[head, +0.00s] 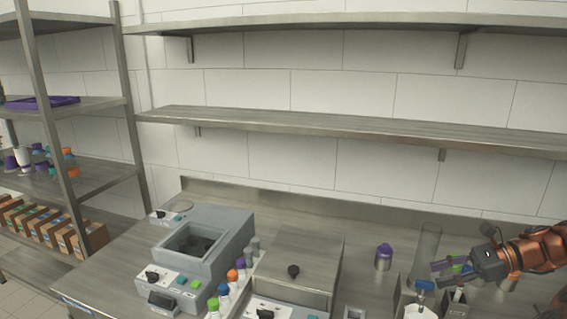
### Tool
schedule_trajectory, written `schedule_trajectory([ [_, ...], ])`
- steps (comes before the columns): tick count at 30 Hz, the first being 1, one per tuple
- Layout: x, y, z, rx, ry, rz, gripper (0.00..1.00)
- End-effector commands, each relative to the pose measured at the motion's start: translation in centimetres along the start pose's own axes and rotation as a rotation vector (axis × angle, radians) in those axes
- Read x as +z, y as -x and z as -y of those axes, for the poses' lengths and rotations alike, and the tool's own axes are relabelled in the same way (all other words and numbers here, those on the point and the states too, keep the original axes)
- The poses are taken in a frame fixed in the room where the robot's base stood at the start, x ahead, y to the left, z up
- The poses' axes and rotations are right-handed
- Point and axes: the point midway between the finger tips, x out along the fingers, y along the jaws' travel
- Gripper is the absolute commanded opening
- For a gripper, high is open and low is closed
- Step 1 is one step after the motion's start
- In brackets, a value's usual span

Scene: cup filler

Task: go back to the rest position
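My gripper (445,270) is at the lower right, at the end of my orange and black arm that comes in from the right edge. It points left above the steel counter (330,225). Its fingers are small in this view, and I cannot tell whether they are open or shut. Some green shows beside the fingers, but I cannot tell whether it is held. A clear cylinder (428,242) stands just behind the gripper. A white cup (414,313) is below it at the bottom edge, partly cut off.
A purple-capped container (383,257) stands left of the gripper. A grey machine (203,245) and several colour-capped bottles (232,276) are further left. Two wall shelves (330,122) hang above, empty. A rack (95,170) with boxes (85,240) stands at far left.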

Motion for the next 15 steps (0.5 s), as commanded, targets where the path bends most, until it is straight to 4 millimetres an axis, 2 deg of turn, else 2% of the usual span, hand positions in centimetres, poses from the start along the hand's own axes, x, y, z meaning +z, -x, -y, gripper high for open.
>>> schedule_trajectory([
  [1,1.8,-1.6,-0.4,0.038,0.048,-0.015,0.38],
  [6,5.6,-6.2,-2.6,0.157,0.199,-0.072,0.38],
  [8,6.8,-7.7,-3.5,0.195,0.253,-0.096,0.38],
  [15,10.3,-12.9,-8.4,0.362,0.467,-0.183,0.38],
])
